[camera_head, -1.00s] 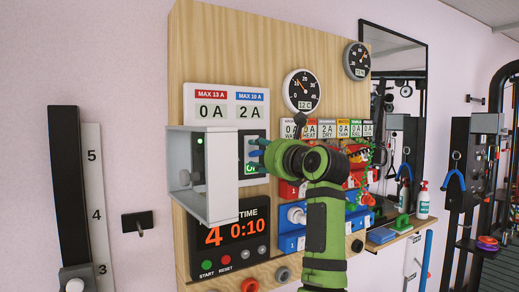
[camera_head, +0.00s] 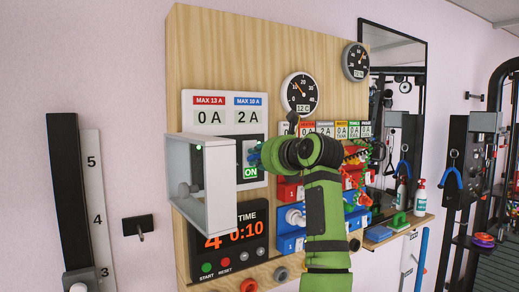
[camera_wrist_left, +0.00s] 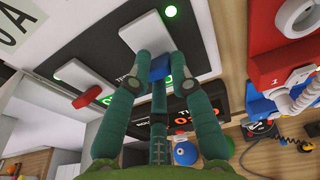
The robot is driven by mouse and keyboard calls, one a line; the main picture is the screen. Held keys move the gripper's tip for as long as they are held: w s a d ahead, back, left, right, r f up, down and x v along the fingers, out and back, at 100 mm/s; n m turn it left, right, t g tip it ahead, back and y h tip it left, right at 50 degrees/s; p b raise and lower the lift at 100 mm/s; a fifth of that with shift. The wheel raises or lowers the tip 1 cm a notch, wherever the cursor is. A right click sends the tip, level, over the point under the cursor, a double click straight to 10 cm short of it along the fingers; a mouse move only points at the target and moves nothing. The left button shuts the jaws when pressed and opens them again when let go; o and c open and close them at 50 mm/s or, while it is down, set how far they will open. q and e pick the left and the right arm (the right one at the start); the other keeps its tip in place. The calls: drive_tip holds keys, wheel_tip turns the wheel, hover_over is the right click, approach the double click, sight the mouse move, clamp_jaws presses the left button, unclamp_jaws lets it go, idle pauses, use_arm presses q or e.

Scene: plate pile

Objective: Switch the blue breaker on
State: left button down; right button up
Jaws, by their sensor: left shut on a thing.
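The blue breaker's lever (camera_wrist_left: 159,67) sits between the two teal fingertips of my left gripper (camera_wrist_left: 158,66) in the left wrist view. The gripper is shut on it. In the head view my left gripper (camera_head: 255,158) is at the dark breaker panel, and its fingers hide the lever. A green ON sign (camera_head: 250,172) is lit just below the fingers, under the blue MAX 10 A label (camera_head: 248,101). The red breaker's lever (camera_wrist_left: 88,97) shows to the left in the wrist view. My right gripper is not in view.
A clear-fronted cover (camera_head: 208,190) stands swung open left of the gripper, partly over the timer (camera_head: 240,236). Red and blue units (camera_head: 289,240) with cables lie right of and below the panel, partly behind my arm. Gauges (camera_head: 300,92) are above.

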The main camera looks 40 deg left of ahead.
use_arm(q)
drive_tip(key=shift+a+r+h, duration=0.1)
drive_tip(key=shift+r+h, duration=0.2)
drive_tip(key=shift+r, duration=0.1)
drive_tip(key=c, duration=1.2)
unclamp_jaws()
drive_tip(key=shift+o, duration=0.6)
drive_tip(key=shift+s+a+f, duration=0.1)
drive_tip(key=v, duration=1.2)
